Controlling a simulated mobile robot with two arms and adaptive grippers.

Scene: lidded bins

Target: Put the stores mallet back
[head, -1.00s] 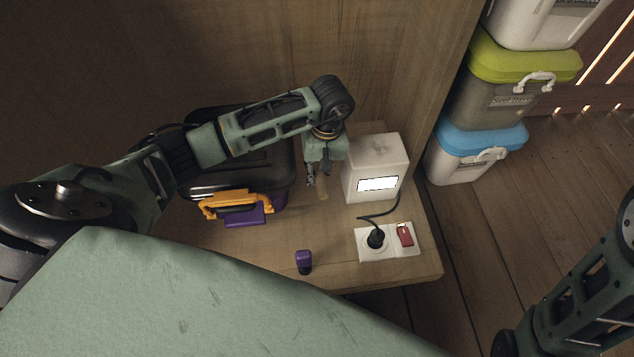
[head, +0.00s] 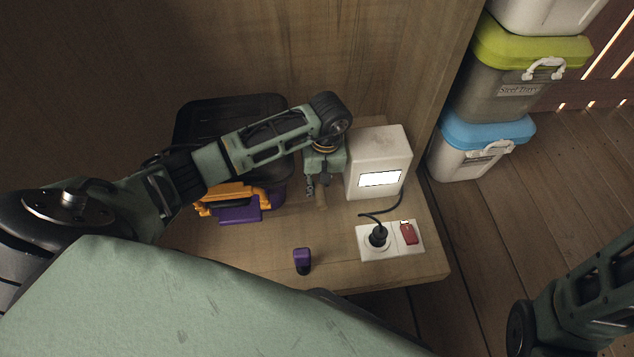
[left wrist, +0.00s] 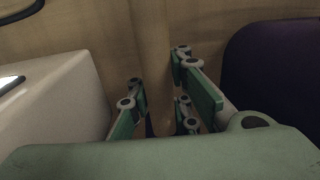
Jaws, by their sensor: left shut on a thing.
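My left gripper (head: 316,186) points down between the black-and-purple bin and the white box, shut on a thin light-brown wooden piece (head: 321,200), seemingly the mallet's handle. The mallet's head cannot be made out. In the left wrist view the fingers (left wrist: 163,107) stand on both sides of a pale upright strip (left wrist: 151,45), hard to tell from the wood behind. My right gripper is out of view.
The white box (head: 379,151) with a lit panel stands close right of the left gripper. A socket plate (head: 403,248) with a plug and red switch, and a small purple-and-black object (head: 302,260), are in front. Blue-lidded (head: 488,133) and green-lidded (head: 535,45) bins are stacked at right.

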